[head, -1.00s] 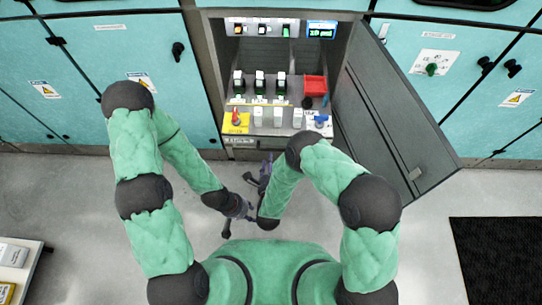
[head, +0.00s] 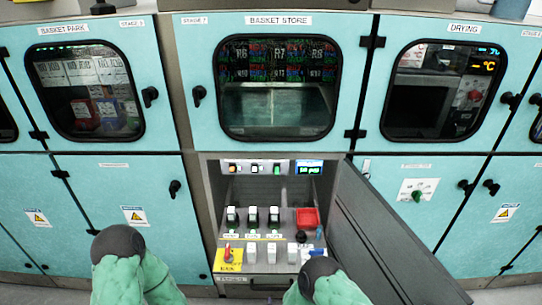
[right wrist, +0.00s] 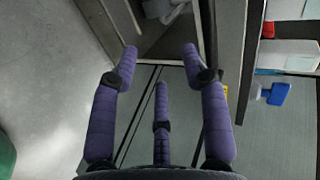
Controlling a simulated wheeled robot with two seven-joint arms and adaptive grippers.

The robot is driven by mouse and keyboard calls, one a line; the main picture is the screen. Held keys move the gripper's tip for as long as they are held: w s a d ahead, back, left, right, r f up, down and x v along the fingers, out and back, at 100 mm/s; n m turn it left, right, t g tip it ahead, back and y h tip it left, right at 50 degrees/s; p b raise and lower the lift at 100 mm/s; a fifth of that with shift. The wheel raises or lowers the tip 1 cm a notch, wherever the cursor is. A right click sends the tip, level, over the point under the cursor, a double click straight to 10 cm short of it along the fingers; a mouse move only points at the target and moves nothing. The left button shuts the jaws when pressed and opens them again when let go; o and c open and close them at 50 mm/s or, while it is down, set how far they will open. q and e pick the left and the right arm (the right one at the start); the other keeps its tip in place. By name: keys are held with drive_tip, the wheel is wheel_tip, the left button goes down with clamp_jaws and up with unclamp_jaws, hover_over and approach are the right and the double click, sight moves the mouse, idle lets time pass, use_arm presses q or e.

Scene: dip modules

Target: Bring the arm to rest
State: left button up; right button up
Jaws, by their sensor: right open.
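In the head view my two arms show only as green sleeves with dark joints at the bottom edge, the left one (head: 120,270) and the right one (head: 325,285). Both hands are below that frame, and my left gripper is in neither view. In the right wrist view my right gripper (right wrist: 160,62) has its purple fingers spread, with nothing between them. A grey edge and a dark gap of the cabinet lie beyond its fingertips. I cannot tell how close they are.
An open cabinet bay (head: 268,200) holds several switches, a red bin (head: 307,217) and a yellow plate with a red handle (head: 228,260). Its grey door (head: 395,235) swings out to the right. A blue handle (right wrist: 275,94) shows in the right wrist view.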

drive_tip(key=s+d+n+g+y, duration=0.1)
drive_tip(key=s+d+n+g, duration=0.3)
drive_tip(key=s, duration=0.5)
drive_tip(key=s+d+n+g+y, duration=0.2)
drive_tip(key=s+d+n+g, duration=0.3)
drive_tip(key=s+n+g, duration=0.3)
drive_tip(key=shift+s+d+f, duration=0.3)
drive_tip(key=shift+s+f, duration=0.15)
drive_tip(key=shift+s, duration=0.3)
drive_tip(key=shift+o, duration=0.3)
